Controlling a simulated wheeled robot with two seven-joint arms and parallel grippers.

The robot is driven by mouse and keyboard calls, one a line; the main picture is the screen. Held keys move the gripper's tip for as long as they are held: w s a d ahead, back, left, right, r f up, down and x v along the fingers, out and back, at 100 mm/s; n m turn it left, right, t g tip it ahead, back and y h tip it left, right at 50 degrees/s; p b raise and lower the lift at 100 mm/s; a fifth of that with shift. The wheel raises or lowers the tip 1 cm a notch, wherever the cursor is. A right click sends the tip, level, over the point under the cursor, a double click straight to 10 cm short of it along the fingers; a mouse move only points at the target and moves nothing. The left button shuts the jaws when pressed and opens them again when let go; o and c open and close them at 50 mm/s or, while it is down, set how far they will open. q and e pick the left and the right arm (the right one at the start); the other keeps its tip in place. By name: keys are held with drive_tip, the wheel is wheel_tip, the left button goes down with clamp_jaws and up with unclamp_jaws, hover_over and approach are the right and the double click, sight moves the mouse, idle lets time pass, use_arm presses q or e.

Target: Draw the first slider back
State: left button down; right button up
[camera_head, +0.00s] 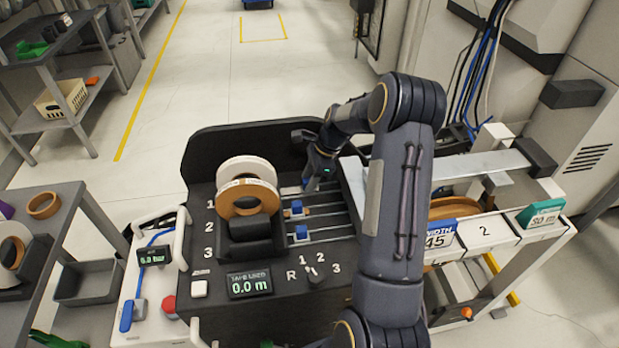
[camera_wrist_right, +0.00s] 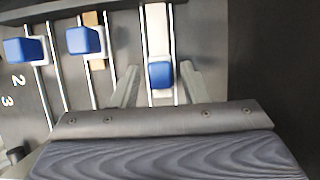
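The first slider's blue knob (camera_wrist_right: 159,74) sits on its rail in the right wrist view, between the two fingers of my right gripper (camera_wrist_right: 159,88). A gap shows on each side of the knob, so the gripper is open around it and not closed on it. In the head view my right gripper (camera_head: 316,182) reaches down over the row 1 rail and mostly hides that knob. The second slider's blue knob (camera_head: 297,207) and the third slider's blue knob (camera_head: 301,232) stand on the neighbouring rails. My left gripper is not in view.
The black machine panel (camera_head: 210,170) carries a tape roll (camera_head: 248,172) left of the rails. A display (camera_head: 249,284) reads 0.0 m, near a rotary selector (camera_head: 316,276).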

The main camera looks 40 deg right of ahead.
sight(294, 193)
clamp_jaws()
drive_tip(key=shift+w+a, duration=0.4)
drive_tip(key=shift+a, duration=0.3)
drive_tip(key=shift+w+a, duration=0.35)
drive_tip(key=shift+a, duration=0.3)
drive_tip(key=shift+w+a, duration=0.4)
drive_tip(key=shift+a, duration=0.3)
drive_tip(key=shift+o, duration=0.7)
unclamp_jaws()
drive_tip(key=shift+a, duration=0.1)
drive_tip(key=v, duration=0.7)
drive_tip(key=shift+r, duration=0.35)
